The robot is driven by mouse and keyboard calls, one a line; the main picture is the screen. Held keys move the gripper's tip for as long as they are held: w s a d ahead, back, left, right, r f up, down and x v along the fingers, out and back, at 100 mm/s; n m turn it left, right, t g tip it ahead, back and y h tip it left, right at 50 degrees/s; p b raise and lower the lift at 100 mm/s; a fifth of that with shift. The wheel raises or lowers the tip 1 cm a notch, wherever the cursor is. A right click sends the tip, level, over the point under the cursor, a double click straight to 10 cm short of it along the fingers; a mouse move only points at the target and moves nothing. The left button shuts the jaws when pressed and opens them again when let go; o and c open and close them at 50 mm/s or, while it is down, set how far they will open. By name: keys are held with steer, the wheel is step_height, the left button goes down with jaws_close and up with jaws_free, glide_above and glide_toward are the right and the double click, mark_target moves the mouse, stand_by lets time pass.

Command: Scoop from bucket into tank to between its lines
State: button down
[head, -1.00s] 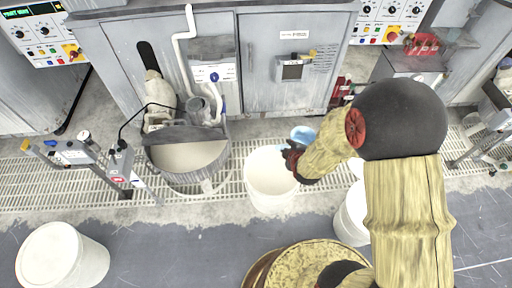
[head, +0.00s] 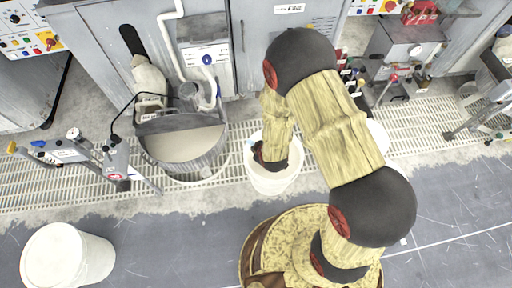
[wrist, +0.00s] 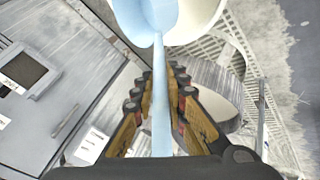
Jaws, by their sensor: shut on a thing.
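The light-blue scoop shows in the wrist view (wrist: 161,110), its handle between the fingers of my gripper (wrist: 165,85) and its bowl at the top edge of the picture, over the white bucket (wrist: 205,20). In the head view my gripper (head: 270,157) points down into the mouth of the bucket (head: 274,184), and the scoop is hidden there. The grey round tank (head: 217,153), holding pale grey liquid, stands left of the bucket. I cannot make out its lines.
A white lidded bucket (head: 68,258) stands at lower left. Another white bucket (head: 378,135) is partly behind my arm. A post with a grey box (head: 117,160) stands left of the tank. Grey cabinets (head: 285,40) line the back. Floor between lidded bucket and tank is clear.

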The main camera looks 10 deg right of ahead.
steer(key=shift+w+d+f+m+g+y, duration=0.15)
steer(key=shift+w+d+f+g+y, duration=0.15)
steer(key=shift+d, duration=0.25)
steer(key=shift+w+d+f+m+g+y, duration=0.15)
steer(key=shift+w+d+f+g+y, duration=0.1)
steer(key=shift+w+d+y, duration=0.25)
steer(key=shift+w+d+p, duration=0.2)
steer(key=shift+d+p, duration=0.25)
steer(key=shift+p, duration=0.5)
steer(key=shift+m+g+y, duration=0.4)
steer(key=shift+g+y, duration=0.15)
steer(key=shift+y, duration=0.35)
steer(key=f, duration=0.3)
steer(key=d+f+b, duration=0.1)
steer(key=f, duration=0.2)
steer(key=w+f+b, duration=0.1)
steer(key=f, duration=0.2)
steer(key=shift+d+f, duration=0.1)
steer(key=shift+d, duration=0.25)
steer(key=shift+f, duration=1.05)
steer(key=shift+w, duration=0.1)
